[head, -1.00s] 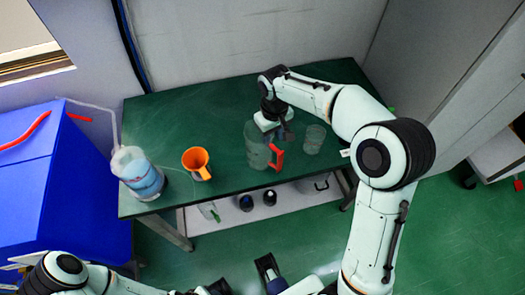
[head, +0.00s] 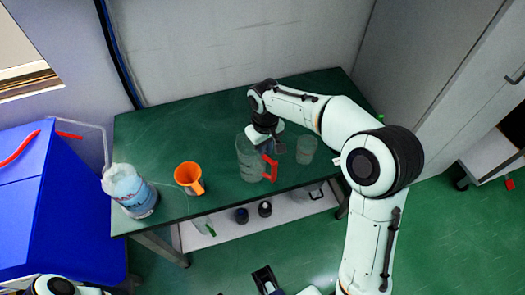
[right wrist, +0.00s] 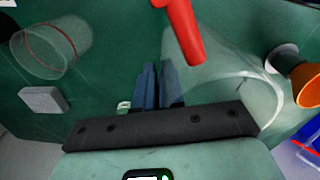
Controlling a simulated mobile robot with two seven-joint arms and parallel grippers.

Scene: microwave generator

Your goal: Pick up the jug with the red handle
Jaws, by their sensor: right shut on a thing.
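The jug (head: 248,168) is clear, with a red handle (head: 270,168), and stands upright on the green table. My right gripper (head: 273,147) is at its upper side, near the rim and handle. In the right wrist view the fingers (right wrist: 158,75) are close together, shut on the jug's thin clear wall. The red handle (right wrist: 183,32) is just ahead of them, and the clear jug wall (right wrist: 235,85) curves to the right. The exact contact is hard to see through the clear plastic. Part of my left gripper (head: 266,279) shows at the bottom edge; its jaw state is unclear.
A clear beaker (head: 306,150) stands close to the right of the jug. An orange jug (head: 189,177) and a wash bottle (head: 130,190) stand to the left. A blue bin (head: 60,205) is beside the table. Bottles sit on the lower shelf (head: 220,228). The table's back left is clear.

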